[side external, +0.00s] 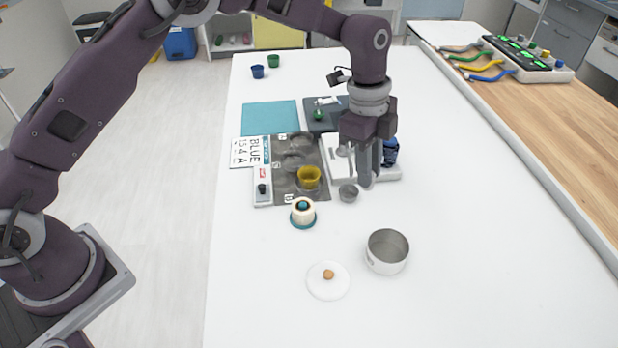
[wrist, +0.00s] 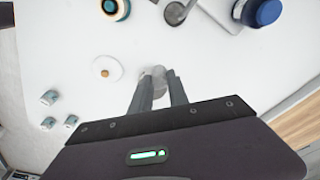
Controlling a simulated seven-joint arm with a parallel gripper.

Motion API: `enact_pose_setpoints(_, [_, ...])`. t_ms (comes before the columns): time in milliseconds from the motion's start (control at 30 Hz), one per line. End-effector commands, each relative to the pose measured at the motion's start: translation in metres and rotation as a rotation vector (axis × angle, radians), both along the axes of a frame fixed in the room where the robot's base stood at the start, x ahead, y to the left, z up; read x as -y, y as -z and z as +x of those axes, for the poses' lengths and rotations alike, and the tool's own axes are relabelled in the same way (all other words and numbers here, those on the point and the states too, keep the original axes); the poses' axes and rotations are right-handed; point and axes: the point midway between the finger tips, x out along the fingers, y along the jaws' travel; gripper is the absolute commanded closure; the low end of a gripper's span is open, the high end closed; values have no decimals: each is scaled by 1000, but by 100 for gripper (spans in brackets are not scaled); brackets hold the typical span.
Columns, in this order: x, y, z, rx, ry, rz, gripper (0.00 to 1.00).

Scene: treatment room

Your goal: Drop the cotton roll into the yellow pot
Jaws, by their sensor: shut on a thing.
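The yellow pot (side external: 309,178) stands on a dark grey panel with round recesses, left of my gripper in the side view. My gripper (side external: 367,180) points down above the white table, right of the yellow pot and apart from it. In the wrist view my gripper (wrist: 159,83) is closed on a small pale thing, which appears to be the cotton roll (wrist: 159,74). Its shape is mostly hidden by the fingers, and I cannot make it out in the side view.
Nearby are a white roll-shaped thing with a teal base (side external: 303,213), a silver pot (side external: 388,252) and a white lid (side external: 328,286). A blue thing (side external: 390,151) stands behind. The table's front right is clear.

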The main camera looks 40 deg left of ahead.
Motion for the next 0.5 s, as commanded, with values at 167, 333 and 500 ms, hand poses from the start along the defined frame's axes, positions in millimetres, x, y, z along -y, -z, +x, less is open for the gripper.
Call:
enact_pose_setpoints(167, [-85, -17, 20, 0, -8, -1, 100])
enact_pose_setpoints(333, [-133, -27, 23, 0, -1, -3, 100])
enact_pose_setpoints(500, [-143, -18, 23, -5, 3, -3, 100])
